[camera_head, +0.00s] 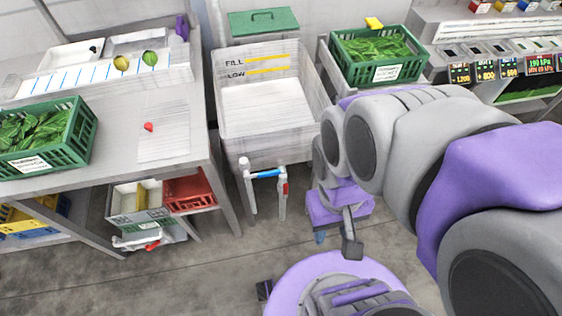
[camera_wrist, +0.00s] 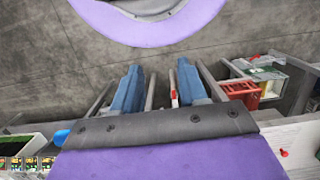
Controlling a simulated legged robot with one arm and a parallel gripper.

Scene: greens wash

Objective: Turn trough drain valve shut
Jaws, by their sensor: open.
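The trough (camera_head: 284,152) is a pale basin with FILL and LOW marks on its inside back wall. Under its front hang two pale pipes with a blue handle (camera_head: 267,173) across the top and a small red handle (camera_head: 285,188) on the right pipe. I cannot tell which handle is the drain valve. My gripper (camera_head: 335,240) is open and empty, pointing down, to the right of the pipes and apart from them in the head view. In the wrist view my gripper (camera_wrist: 160,80) shows two blue fingers, with a small red part (camera_wrist: 173,96) visible between them.
A table with a green crate of leaves (camera_head: 55,160) stands left, with a red crate (camera_head: 190,192) below it. Another green crate (camera_head: 385,75) stands right of the trough. A green lidded box (camera_head: 262,22) sits behind. Floor (camera_head: 190,275) in front is clear.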

